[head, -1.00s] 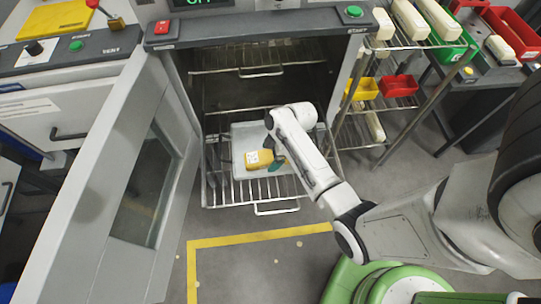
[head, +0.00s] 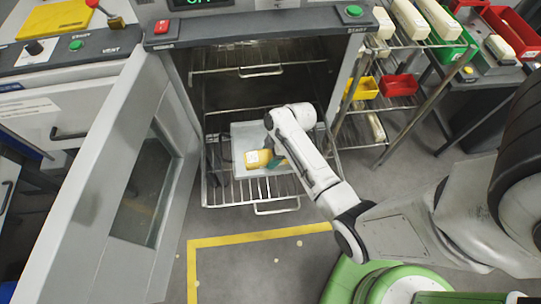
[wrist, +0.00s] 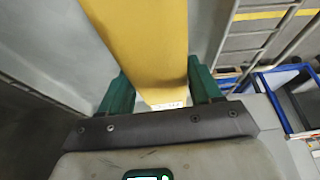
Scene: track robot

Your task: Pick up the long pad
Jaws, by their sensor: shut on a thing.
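The long pad is a yellow block with a white label (head: 257,158) in the head view. It is over a grey tray (head: 241,133) on the pulled-out wire rack of the open cabinet. In the wrist view the yellow pad (wrist: 143,45) runs between the green fingers of my gripper (wrist: 160,92). My gripper is shut on the pad near its end, one finger on each side. In the head view my gripper (head: 276,161) is partly hidden by my arm. I cannot tell whether the pad touches the tray.
The cabinet door (head: 130,185) stands open at the left. Another wire rack (head: 260,70) is higher inside the cabinet. A shelf stand at the right holds a yellow bin (head: 362,89) and a red bin (head: 399,86). Floor marked with yellow tape (head: 260,238) lies in front.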

